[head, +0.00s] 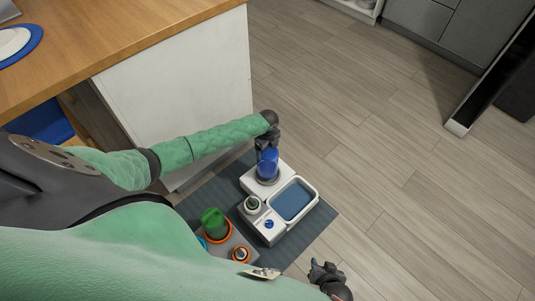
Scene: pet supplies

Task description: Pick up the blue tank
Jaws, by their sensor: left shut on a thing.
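The blue tank (268,165) is a translucent blue cylinder at the back of the white pet water station (293,223) on the floor mat. My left gripper (267,143) reaches down over the tank from above and is shut on its top. The tank is upright; I cannot tell whether it still touches the station's base. My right gripper (323,268) is low at the bottom of the view, apart from the station, and its fingers are too small to read.
A grey-blue mat (320,222) lies under the station. A green container (214,222) in an orange ring stands at its front left. A wooden-topped counter (120,32) with a white side stands at the left. The floor to the right is clear.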

